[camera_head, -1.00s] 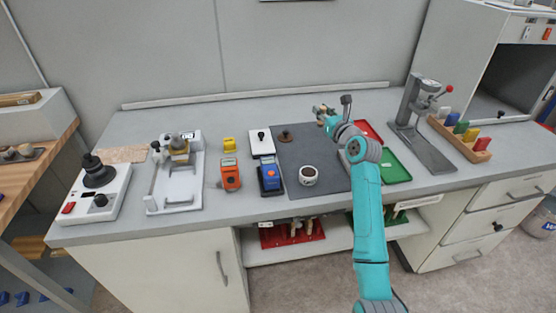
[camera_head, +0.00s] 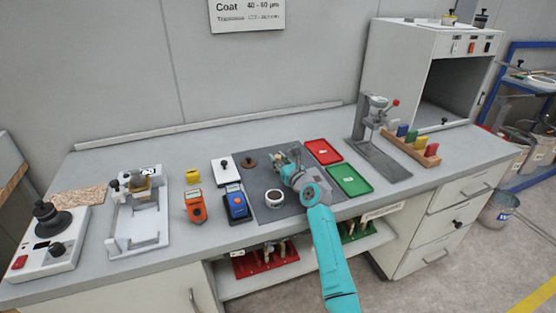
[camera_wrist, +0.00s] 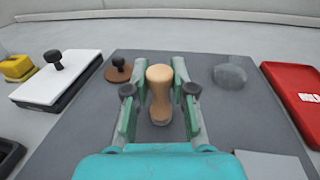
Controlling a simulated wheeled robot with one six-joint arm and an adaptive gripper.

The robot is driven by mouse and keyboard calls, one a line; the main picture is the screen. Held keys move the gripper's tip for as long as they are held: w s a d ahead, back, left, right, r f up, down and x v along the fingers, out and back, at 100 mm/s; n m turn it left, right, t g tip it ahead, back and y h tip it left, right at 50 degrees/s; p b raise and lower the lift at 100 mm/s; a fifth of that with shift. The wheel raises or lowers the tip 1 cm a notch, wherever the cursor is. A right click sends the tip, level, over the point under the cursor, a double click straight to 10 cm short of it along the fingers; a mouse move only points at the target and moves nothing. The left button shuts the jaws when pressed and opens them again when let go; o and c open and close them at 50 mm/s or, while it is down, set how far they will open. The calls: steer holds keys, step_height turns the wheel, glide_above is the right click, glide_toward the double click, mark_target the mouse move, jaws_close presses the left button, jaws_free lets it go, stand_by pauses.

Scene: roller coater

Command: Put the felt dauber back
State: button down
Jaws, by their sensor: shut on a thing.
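A pale wooden piece with a rounded top, which I take to be the felt dauber (camera_wrist: 160,88), stands upright between the two fingers of my gripper (camera_wrist: 160,92) in the wrist view. My gripper is shut on it; its lower end is partly hidden. In the head view my gripper (camera_head: 287,160) is over the dark grey mat (camera_head: 262,195), and the dauber is too small to make out clearly. Below the bench, a red rack (camera_head: 265,262) and a green rack (camera_head: 357,232) hold upright handled tools.
A brown knobbed lid (camera_head: 249,161) and a white cup (camera_head: 275,199) with dark contents are on the mat. A red tray (camera_head: 323,151) and a green tray (camera_head: 349,180) lie to the right. A black-knobbed white plate (camera_head: 225,171) and orange and blue devices stand left.

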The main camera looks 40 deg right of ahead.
steer(key=shift+f, duration=0.1)
steer(key=c, duration=1)
jaws_free()
steer(key=s, duration=0.4)
steer(key=s+a, duration=0.1)
steer(key=s, duration=0.7)
steer(key=shift+a, duration=0.2)
